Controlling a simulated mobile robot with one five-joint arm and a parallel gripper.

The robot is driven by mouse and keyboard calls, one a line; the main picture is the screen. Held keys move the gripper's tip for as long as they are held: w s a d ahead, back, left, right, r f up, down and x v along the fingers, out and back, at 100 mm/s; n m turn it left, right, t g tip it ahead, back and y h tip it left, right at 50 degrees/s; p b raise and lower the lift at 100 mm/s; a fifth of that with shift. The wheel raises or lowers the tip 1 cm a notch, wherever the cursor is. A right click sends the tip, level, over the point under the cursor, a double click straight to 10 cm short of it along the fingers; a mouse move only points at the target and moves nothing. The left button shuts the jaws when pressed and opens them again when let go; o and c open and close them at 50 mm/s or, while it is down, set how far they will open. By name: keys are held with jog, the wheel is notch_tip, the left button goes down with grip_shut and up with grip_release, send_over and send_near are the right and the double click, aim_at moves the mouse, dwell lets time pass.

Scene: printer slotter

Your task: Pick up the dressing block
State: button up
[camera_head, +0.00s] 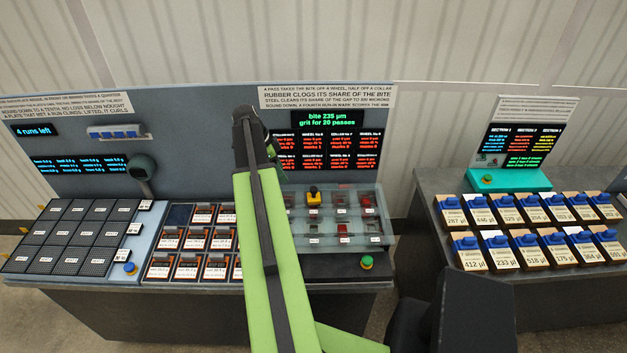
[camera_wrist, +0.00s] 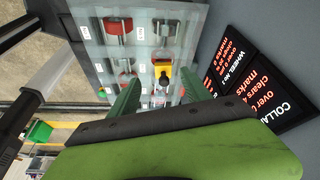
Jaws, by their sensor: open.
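No block in view carries a readable dressing block label. A yellow and dark piece (camera_head: 313,194) stands out in the back row of the clear-fronted rack (camera_head: 318,241), among grey and red pieces; I cannot tell if it is the dressing block. It also shows in the wrist view (camera_wrist: 162,70), in line with the gap between my fingers. My gripper (camera_wrist: 161,94) is open, its two green fingers apart with nothing seen between them. In the head view my arm rises in front of the bench and its dark end is near the back panel.
Left of my arm are labelled cards (camera_head: 188,262), dark grid plates (camera_head: 55,235) and a grey post (camera_head: 142,172). A green button (camera_head: 366,262) sits in front of the rack. A lit panel (camera_head: 328,118) stands behind it. A second bench (camera_head: 450,187) holds several blue-topped blocks.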

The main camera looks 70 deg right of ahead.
jog(key=m, duration=0.2)
send_near(314, 196)
jog(key=shift+g, duration=0.3)
jog(key=b+x, duration=0.1)
jog(key=b, duration=0.2)
jog(key=b+x, duration=0.1)
jog(key=b, duration=0.3)
jog(key=b+x, duration=0.2)
jog(key=b, duration=0.2)
jog(key=shift+w+d+f, duration=0.15)
jog(key=shift+w+d, duration=0.05)
jog(key=shift+w, duration=0.05)
jog(key=shift+s+d+f, duration=0.1)
jog(key=shift+s+f, duration=0.05)
jog(key=b+x, duration=0.5)
jog(key=shift+d+f, duration=0.15)
jog(key=shift+r, duration=0.2)
jog(key=shift+c, duration=0.3)
grip_shut()
